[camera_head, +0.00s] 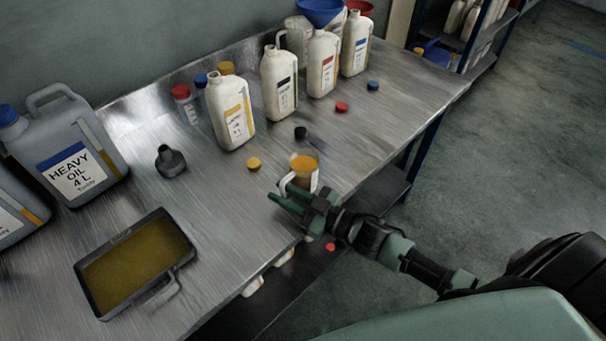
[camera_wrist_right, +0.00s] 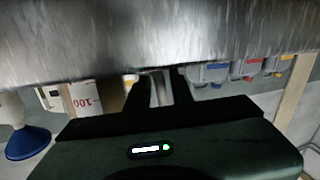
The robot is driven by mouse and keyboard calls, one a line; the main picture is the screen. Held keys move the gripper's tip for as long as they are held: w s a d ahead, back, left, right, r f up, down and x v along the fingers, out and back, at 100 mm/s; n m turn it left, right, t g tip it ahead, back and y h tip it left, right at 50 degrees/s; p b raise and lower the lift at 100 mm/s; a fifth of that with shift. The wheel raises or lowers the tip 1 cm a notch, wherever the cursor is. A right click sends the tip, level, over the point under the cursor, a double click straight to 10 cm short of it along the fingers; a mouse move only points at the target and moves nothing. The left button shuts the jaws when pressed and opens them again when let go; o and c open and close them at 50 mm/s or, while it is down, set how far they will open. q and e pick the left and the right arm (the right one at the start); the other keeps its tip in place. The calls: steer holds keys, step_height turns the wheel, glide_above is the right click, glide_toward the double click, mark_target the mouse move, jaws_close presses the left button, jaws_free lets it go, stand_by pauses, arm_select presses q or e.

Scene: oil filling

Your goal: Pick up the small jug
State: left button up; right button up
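The small jug (camera_head: 306,178) stands on the metal table near its front edge. It is light-coloured, with orange-brown liquid inside and its handle (camera_head: 284,184) on the left. My right gripper (camera_head: 285,200) is beside the jug, at the handle side. The right wrist view is upside down; there the jug (camera_wrist_right: 86,97) shows left of the fingers, with a red "100" mark. My right fingers (camera_wrist_right: 160,88) stand apart with a narrow gap, and a pale strip shows in it. I cannot tell whether that strip is the handle. My left gripper is not in view.
White bottles (camera_head: 232,112) stand along the table's back. Loose caps, such as a yellow one (camera_head: 254,164), lie near the jug. A dark tray (camera_head: 187,262) of oil and grey canisters (camera_head: 102,140) are at the left. A blue funnel (camera_head: 320,10) is at the back.

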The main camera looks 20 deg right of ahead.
jaws_close()
stand_by(1.4)
